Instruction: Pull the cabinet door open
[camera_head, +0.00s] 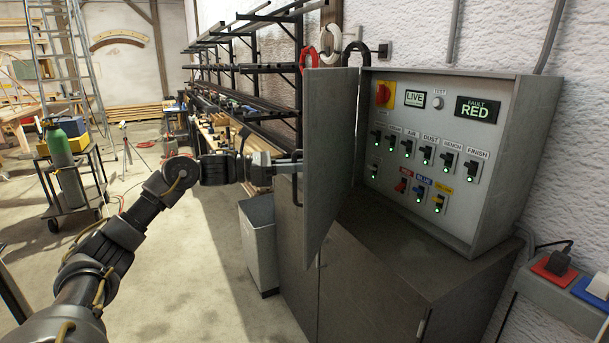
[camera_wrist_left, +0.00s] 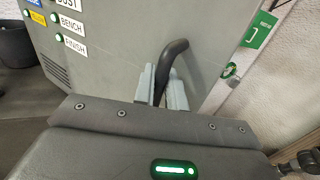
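The grey cabinet door (camera_head: 330,150) stands swung out from the cabinet (camera_head: 490,190), hinged on the cabinet's left side. The panel inside shows, with a red and yellow rotary switch, several toggle switches and a green "FAULT RED" sign. My left gripper (camera_head: 288,164) is at the outer side of the door, near its free edge. In the left wrist view, the fingers of my left gripper (camera_wrist_left: 162,88) stand on either side of a dark curved handle (camera_wrist_left: 174,52) and appear closed on it. The door partly hides the fingertips in the head view. My right gripper is not in view.
The cabinet rests on a dark base cupboard (camera_head: 385,265). A grey bin (camera_head: 259,240) stands on the floor left of it. A cart with a green cylinder (camera_head: 62,165) and a ladder are at the far left. The floor between is clear. Black shelving lines the wall behind.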

